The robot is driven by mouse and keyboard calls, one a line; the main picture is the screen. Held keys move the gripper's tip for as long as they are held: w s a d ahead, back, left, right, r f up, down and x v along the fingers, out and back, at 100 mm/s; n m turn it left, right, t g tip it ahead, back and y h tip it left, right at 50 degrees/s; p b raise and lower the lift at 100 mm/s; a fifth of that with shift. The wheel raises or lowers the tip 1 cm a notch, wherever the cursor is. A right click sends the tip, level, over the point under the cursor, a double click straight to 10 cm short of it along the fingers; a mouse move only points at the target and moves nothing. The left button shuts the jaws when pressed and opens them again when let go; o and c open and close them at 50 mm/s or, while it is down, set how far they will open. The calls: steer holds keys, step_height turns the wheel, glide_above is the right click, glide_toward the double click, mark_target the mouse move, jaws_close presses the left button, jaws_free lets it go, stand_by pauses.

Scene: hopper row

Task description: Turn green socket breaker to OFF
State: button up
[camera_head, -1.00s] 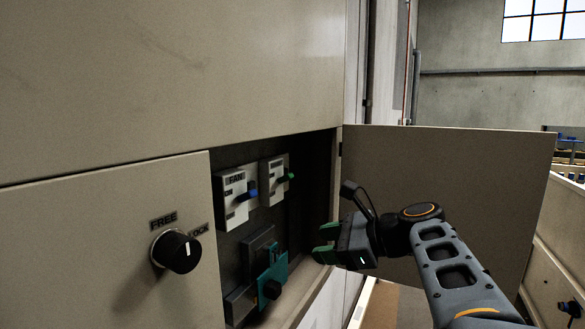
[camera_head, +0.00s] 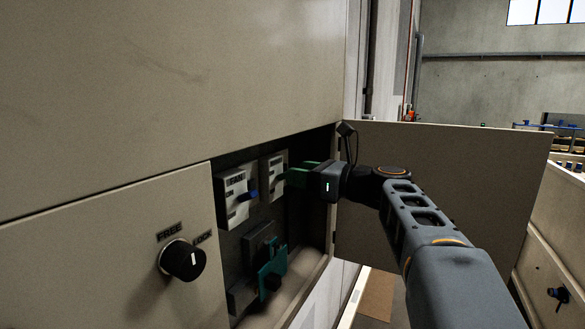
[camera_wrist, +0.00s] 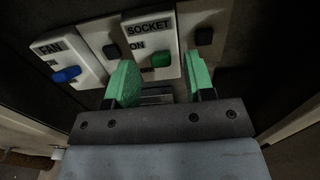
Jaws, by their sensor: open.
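The socket breaker (camera_wrist: 147,28) is a pale plate marked SOCKET and ON. My gripper (camera_wrist: 158,66) is open, with one green fingertip on each side of the lever. I cannot tell whether either fingertip touches it. In the head view my gripper (camera_head: 296,175) reaches into the cabinet opening from the right, at the socket breaker (camera_head: 275,162), and the lever is hidden behind the fingers.
The fan breaker (camera_head: 235,205), with a blue lever (camera_wrist: 66,74), is close on the left. A teal part (camera_head: 272,263) is lower in the recess. The open door (camera_head: 440,190) stands behind my arm. A black FREE/LOCK knob (camera_head: 183,260) sticks out of the front panel.

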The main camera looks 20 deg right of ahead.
steer(key=shift+x, duration=1.3)
steer(key=shift+c, duration=0.3)
